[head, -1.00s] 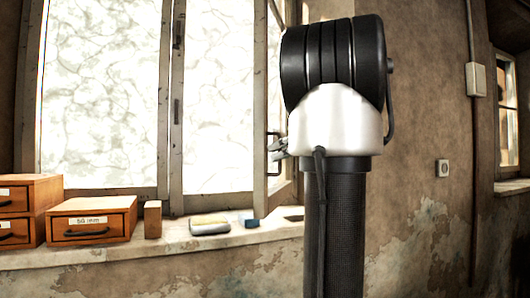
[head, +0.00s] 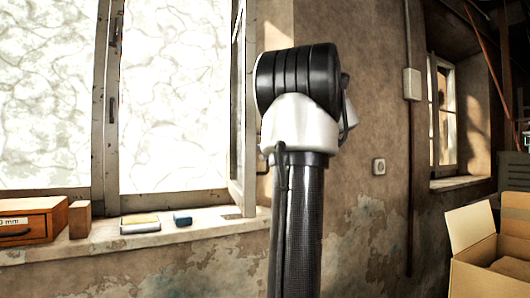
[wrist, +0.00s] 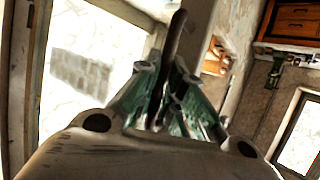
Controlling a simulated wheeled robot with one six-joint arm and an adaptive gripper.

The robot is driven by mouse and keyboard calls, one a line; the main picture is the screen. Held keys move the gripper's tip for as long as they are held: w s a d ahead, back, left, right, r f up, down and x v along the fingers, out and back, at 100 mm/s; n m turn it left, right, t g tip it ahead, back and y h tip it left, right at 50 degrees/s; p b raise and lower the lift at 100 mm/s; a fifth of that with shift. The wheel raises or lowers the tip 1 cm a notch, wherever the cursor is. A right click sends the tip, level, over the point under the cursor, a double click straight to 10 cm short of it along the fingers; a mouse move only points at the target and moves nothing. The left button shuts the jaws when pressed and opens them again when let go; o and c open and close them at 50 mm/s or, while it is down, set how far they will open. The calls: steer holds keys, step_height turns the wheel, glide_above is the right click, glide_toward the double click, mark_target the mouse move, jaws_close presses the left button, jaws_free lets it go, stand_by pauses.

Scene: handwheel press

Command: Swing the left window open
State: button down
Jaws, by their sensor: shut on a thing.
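The left window (head: 165,100) fills the left of the head view. Its right-hand sash (head: 243,110) stands swung inward, seen nearly edge-on beside the bare wall. A dark handle (head: 263,166) sticks out from the sash, just left of my arm. In the wrist view my gripper (wrist: 168,90), with greenish fingers, is closed around the dark bar of the handle (wrist: 176,35). In the head view my gripper is hidden behind my arm.
The sill (head: 100,238) holds a drawer box (head: 35,220), a wooden block (head: 80,219), a sponge-like pad (head: 140,223) and a small blue block (head: 182,218). An open cardboard box (head: 480,270) stands at lower right. Another window (head: 445,115) is farther right.

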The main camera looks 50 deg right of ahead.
steer(key=shift+s+f, duration=0.1)
steer(key=shift+f, duration=0.05)
steer(key=c, duration=1.8)
jaws_free()
steer(key=v, duration=1.2)
